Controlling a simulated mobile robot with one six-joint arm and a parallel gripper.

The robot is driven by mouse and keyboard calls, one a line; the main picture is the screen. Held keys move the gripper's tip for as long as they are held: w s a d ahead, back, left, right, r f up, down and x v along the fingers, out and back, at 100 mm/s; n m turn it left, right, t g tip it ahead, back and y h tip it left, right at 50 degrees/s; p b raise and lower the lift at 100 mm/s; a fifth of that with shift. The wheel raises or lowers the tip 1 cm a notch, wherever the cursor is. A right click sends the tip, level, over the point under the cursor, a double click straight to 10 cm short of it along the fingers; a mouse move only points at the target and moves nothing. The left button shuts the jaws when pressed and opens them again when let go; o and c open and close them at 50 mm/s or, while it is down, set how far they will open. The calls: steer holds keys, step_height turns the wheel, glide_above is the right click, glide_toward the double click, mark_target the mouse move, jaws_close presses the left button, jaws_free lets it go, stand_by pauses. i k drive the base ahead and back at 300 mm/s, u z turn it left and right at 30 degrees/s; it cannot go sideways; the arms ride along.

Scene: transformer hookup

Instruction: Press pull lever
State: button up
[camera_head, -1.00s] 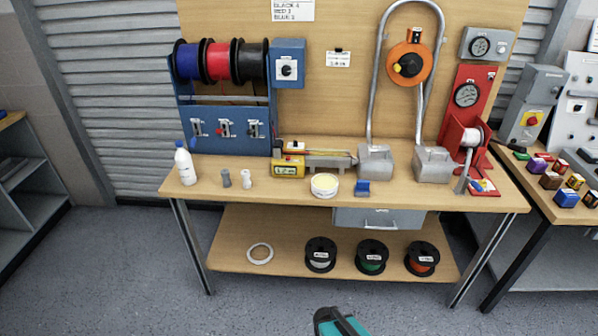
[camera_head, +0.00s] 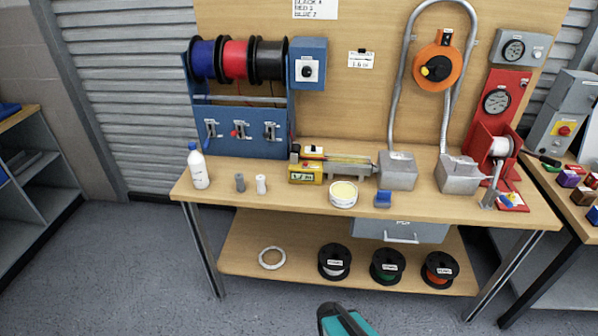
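Three small levers (camera_head: 240,129) sit in a row on the front of the blue spool rack (camera_head: 218,155) at the left of the bench; the middle one has a red part. A red gauge stand (camera_head: 499,130) at the right end has a grey handle-like bar (camera_head: 492,186) at its front. I cannot tell which of these is the pull lever. A teal and black part of my arm, likely my gripper (camera_head: 340,320), shows at the bottom edge, in front of the bench and far from these levers. Its fingers cannot be made out.
The wooden bench (camera_head: 420,208) carries a white bottle (camera_head: 198,167), a yellow box (camera_head: 305,171), a round tub (camera_head: 343,194) and grey metal blocks (camera_head: 397,171). Its lower shelf (camera_head: 300,248) holds several spools. A second table (camera_head: 572,215) stands close at the right. The floor (camera_head: 120,270) in front is clear.

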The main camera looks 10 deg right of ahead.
mark_target(556, 163)
steer(key=i, duration=1.25)
steer(key=z, duration=0.05)
